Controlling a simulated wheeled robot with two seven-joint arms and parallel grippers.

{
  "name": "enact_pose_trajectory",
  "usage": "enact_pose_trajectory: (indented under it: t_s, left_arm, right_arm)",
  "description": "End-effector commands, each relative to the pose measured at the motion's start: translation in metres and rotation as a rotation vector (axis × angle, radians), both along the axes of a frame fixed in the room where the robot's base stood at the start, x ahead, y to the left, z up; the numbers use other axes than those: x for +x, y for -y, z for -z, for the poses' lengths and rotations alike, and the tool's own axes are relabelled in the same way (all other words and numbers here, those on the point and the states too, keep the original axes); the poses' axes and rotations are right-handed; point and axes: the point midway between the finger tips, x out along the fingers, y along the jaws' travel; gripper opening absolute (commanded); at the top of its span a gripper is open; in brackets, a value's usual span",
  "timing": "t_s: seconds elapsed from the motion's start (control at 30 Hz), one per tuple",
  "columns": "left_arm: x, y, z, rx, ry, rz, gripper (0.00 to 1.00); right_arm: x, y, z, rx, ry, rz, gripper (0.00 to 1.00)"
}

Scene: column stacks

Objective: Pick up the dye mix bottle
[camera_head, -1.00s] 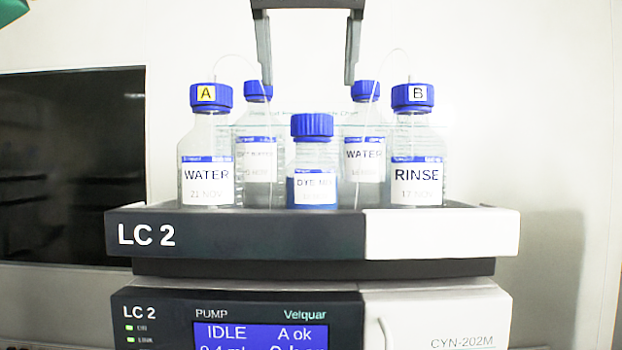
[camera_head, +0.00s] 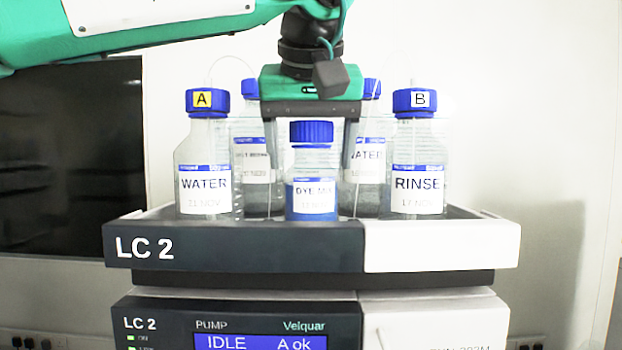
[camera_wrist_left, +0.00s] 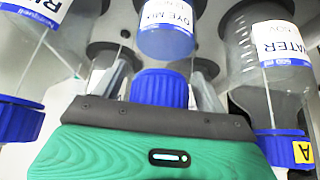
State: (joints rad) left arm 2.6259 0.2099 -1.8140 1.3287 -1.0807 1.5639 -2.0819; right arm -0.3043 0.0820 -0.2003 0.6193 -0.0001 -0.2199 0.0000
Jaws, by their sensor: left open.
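The dye mix bottle (camera_head: 313,197) is small, with a blue cap, blue liquid and a DYE MIX label. It stands upright at the front middle of the tray (camera_head: 240,245). My left gripper (camera_head: 310,168) has come down from above with its fingers apart, one on each side of the bottle. In the left wrist view the blue cap of the dye mix bottle (camera_wrist_left: 160,88) lies between the open fingers (camera_wrist_left: 160,75). I cannot tell whether either finger touches it. My right gripper is not in view.
A WATER bottle marked A (camera_head: 206,165) stands left and a RINSE bottle marked B (camera_head: 417,165) right. Two more blue-capped bottles, back left (camera_head: 252,185) and back right (camera_head: 369,180), stand close behind the fingers. Thin tubes run to the bottles. The pump unit (camera_head: 240,315) is below.

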Motion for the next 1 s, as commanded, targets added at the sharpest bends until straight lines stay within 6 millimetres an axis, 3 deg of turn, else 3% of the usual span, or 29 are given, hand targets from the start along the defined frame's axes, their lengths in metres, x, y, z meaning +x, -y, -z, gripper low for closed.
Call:
enact_pose_trajectory:
  t_s: [0.13,0.47,0.77,1.0]
  left_arm:
    - [0.000,0.000,0.000,0.000,0.000,0.000,0.74]
    - [0.000,0.000,0.000,0.000,0.000,0.000,0.11]
    - [0.000,0.000,-0.001,0.001,-0.001,-0.001,0.11]
    - [0.000,0.000,-0.018,-0.002,0.002,-0.001,0.11]
  right_arm:
    - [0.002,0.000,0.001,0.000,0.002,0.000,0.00]
    - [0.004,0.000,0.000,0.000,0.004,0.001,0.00]
    - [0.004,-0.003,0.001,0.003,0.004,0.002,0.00]
    - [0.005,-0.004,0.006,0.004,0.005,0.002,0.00]
